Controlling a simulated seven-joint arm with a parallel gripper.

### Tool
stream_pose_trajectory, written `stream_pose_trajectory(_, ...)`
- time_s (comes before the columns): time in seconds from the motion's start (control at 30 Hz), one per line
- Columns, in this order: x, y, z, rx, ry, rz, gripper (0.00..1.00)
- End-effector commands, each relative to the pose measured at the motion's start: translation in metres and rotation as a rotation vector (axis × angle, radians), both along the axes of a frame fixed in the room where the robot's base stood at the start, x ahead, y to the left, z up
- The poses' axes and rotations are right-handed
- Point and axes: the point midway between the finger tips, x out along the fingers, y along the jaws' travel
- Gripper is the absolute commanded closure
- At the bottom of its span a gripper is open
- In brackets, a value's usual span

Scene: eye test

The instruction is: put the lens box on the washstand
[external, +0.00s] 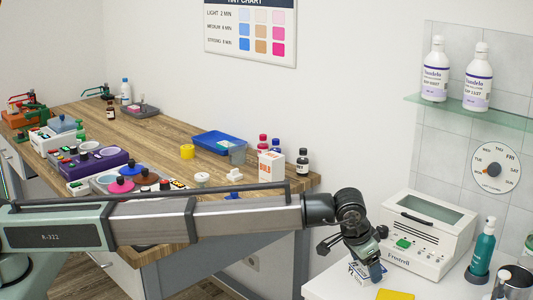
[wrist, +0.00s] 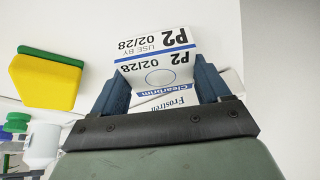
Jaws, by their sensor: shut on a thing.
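The lens box (external: 359,273) is a small white carton with blue print. In the wrist view the lens box (wrist: 158,44) shows a "P2 02/28" label, a blue stripe and the word Clearbrim. My gripper (wrist: 163,78) has its two dark blue fingers on either side of the box and is shut on it. In the external view my gripper (external: 372,270) points down over the white washstand top (external: 327,284) at the lower right. The box is low over that top; I cannot tell whether it touches. The fingers hide part of the box.
A yellow and green sponge (wrist: 45,78) lies left of the box in the wrist view. A white Frostrell machine (external: 428,232) stands behind my gripper. A teal pump bottle (external: 482,252) and a metal cup (external: 517,281) stand at right. A cluttered wooden desk (external: 190,130) is at left.

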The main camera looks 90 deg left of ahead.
Motion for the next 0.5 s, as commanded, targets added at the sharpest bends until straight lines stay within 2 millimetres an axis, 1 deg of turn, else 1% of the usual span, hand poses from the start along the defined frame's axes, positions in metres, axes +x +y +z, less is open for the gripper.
stream_pose_trajectory(0.17, -0.0001, 0.0000, -0.0019, 0.000, 0.000, 0.000, 0.59)
stream_pose_trajectory(0.2, 0.0000, 0.0000, -0.0015, 0.000, 0.000, 0.000, 0.20)
stream_pose_trajectory(0.4, 0.0000, -0.0001, -0.0014, 0.000, 0.000, 0.000, 0.01)
stream_pose_trajectory(0.5, 0.0000, 0.0000, -0.0014, 0.000, 0.000, 0.000, 0.00)
